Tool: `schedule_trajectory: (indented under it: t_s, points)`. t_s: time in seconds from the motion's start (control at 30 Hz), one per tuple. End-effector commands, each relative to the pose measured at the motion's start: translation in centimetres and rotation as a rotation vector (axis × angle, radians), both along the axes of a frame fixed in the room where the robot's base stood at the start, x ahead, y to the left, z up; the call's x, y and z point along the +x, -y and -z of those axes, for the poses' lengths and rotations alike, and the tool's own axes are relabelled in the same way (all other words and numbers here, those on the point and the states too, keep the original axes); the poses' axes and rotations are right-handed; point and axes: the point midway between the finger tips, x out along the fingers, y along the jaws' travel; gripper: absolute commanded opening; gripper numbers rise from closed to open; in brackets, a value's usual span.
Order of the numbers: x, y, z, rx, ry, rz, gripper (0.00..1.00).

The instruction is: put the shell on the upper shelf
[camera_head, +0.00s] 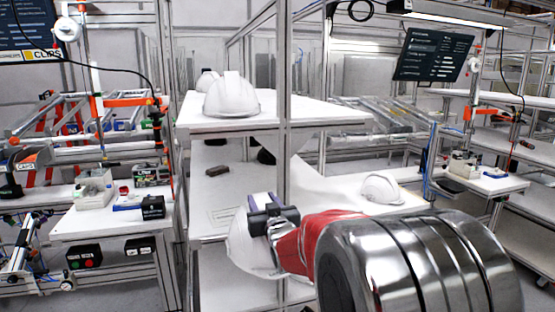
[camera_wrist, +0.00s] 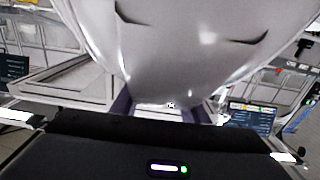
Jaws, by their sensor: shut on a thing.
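My gripper (camera_head: 258,208) is shut on a white helmet shell (camera_head: 240,245), which hangs tilted, low in front of the shelf unit. In the wrist view the shell (camera_wrist: 190,50) fills the upper middle, between the purple-grey fingers of my gripper (camera_wrist: 172,108). The white upper shelf (camera_head: 315,115) is higher and farther back. My arm and gripper hide some of the held shell.
A thin metal post (camera_head: 284,90) rises in front of the shelves. The upper shelf's right part looks bare. A workbench (camera_head: 100,220) stands at left.

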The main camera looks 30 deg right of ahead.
Motion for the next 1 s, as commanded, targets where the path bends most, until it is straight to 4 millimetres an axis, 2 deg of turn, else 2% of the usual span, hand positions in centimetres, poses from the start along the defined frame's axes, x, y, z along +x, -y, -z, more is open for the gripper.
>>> schedule_trajectory:
  t_s: [0.03,0.3,0.4,0.5,0.6,0.7,1.0]
  points:
    - [-0.3,-1.1,2.5,0.004,-0.007,-0.021,0.0]
    - [-3.0,-6.6,13.1,0.021,-0.006,-0.122,0.0]
    - [-4.1,-8.5,16.4,0.024,-0.004,-0.153,0.0]
    - [-5.0,-9.8,18.7,0.026,0.0,-0.174,0.0]
    - [-5.6,-10.8,20.2,0.026,0.002,-0.188,0.0]
    - [-5.8,-11.2,20.9,0.024,0.006,-0.194,0.0]
    - [-5.9,-11.3,21.1,0.024,0.008,-0.196,0.0]
